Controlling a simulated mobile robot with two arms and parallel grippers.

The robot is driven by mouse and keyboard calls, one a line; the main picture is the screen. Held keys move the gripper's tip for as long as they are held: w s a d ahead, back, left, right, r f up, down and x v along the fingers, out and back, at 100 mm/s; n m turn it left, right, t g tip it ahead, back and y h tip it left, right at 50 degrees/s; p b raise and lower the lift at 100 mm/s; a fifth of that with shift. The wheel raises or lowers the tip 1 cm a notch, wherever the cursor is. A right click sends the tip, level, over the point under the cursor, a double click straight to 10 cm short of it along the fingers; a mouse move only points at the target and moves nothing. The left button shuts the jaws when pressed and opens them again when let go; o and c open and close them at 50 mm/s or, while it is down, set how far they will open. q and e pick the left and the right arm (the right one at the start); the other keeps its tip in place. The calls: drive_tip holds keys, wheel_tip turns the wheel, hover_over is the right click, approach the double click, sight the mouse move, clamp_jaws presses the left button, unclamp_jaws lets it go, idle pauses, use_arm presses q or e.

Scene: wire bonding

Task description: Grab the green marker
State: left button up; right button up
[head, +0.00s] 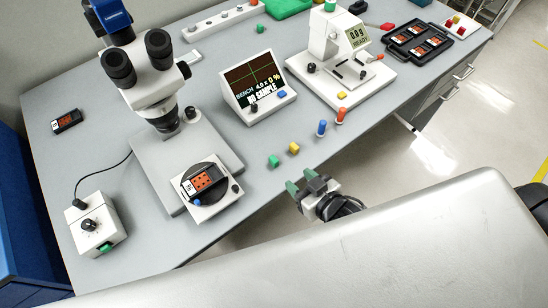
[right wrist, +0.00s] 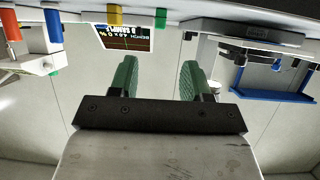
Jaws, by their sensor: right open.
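The green marker (head: 273,161) stands near the front edge of the grey bench, left of a yellow marker (head: 293,148). In the right wrist view the green marker (right wrist: 161,17) shows at the top, ahead of the gap between my fingers and apart from them. My right gripper (head: 300,182) is open and empty, with green finger pads, just off the bench's front edge and to the lower right of the green marker. The open fingers also show in the right wrist view (right wrist: 158,66). My left gripper is in neither view.
A blue marker (head: 321,128) and an orange marker (head: 341,116) stand further right along the edge. A microscope (head: 154,75) with its stage stands to the left. A display (head: 257,80) stands behind the markers. A white instrument (head: 335,50) stands further right.

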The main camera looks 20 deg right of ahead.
sight(275, 161)
drive_tip(key=x, duration=0.4)
drive_tip(key=shift+w+a+r, duration=0.15)
drive_tip(key=shift+w, duration=0.35)
drive_tip(key=shift+w+a+f+p, duration=0.15)
drive_tip(key=shift+w+f+p, duration=0.15)
drive_tip(key=shift+w, duration=0.15)
drive_tip(key=shift+p+x, duration=0.35)
drive_tip(key=shift+x, duration=2)
drive_tip(key=shift+s+f, duration=0.1)
drive_tip(key=shift+f, duration=0.1)
drive_tip(key=shift+c, duration=0.3)
clamp_jaws()
drive_tip(key=shift+r, duration=0.1)
